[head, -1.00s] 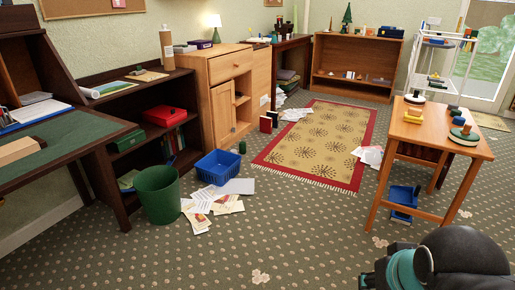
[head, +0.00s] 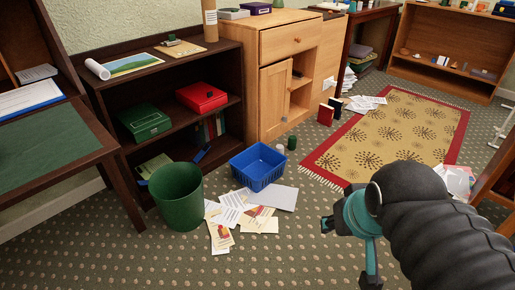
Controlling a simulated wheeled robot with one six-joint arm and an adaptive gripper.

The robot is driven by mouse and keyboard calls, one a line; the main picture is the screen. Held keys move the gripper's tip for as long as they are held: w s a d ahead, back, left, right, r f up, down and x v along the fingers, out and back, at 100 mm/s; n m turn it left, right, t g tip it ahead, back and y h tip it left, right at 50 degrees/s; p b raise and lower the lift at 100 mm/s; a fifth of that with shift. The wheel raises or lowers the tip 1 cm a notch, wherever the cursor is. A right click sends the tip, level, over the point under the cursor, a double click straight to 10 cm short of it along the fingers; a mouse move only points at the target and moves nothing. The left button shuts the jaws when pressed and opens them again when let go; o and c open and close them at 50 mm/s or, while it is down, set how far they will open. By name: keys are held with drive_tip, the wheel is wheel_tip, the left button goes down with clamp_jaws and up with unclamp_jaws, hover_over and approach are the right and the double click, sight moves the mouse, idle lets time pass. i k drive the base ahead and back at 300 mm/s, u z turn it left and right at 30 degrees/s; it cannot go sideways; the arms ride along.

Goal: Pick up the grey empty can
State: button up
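A small grey cylinder (head: 280,149), which looks like the grey can, stands on the carpet behind the right corner of the blue basket. It is partly hidden and too small to tell whether it is empty. A dark green can (head: 291,142) stands just right of it. My gripper (head: 348,252) is in the lower right of the head view, nearer to me than the cans and well apart from them. Its teal fingers are spread, and nothing shows between them.
A blue basket (head: 258,166), a green bin (head: 178,198) and scattered papers (head: 228,218) lie between me and the cans. A wooden cabinet (head: 262,80) stands behind them. A patterned rug (head: 385,130) lies to the right.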

sight(280, 148)
drive_tip(key=i, duration=2.3)
